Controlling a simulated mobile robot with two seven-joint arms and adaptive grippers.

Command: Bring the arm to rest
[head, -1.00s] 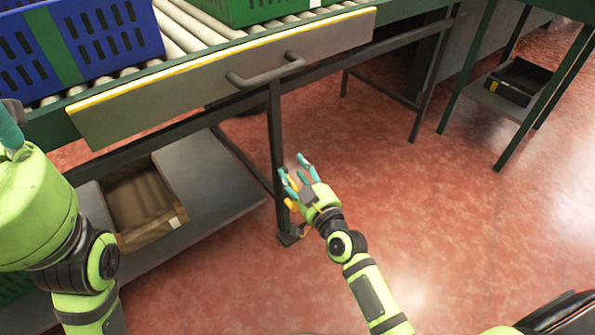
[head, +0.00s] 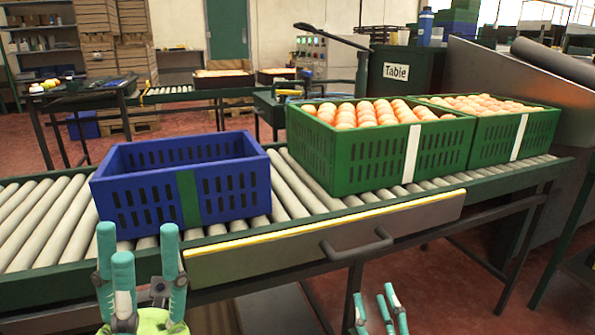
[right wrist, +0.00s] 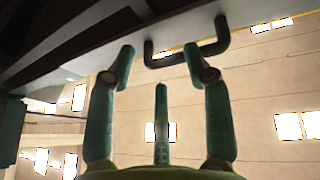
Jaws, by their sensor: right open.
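My left gripper (head: 140,240) shows at the lower left of the head view, in front of the conveyor, with its teal fingers pointing up. Its fingers stand apart and nothing is between them. My right gripper (head: 375,296) is at the bottom of the head view, right of centre, below the conveyor's grey bar handle (head: 357,247). In the right wrist view, its fingers (right wrist: 161,75) are spread open and empty, with the handle (right wrist: 187,58) beyond the tips. Most of both arms is out of view.
An empty blue crate (head: 150,205) stands on the roller conveyor (head: 45,225). Two green crates full of oranges, one nearer (head: 350,160) and one farther right (head: 535,140), stand on it too. The conveyor's front panel (head: 240,258) and handle are close to my grippers.

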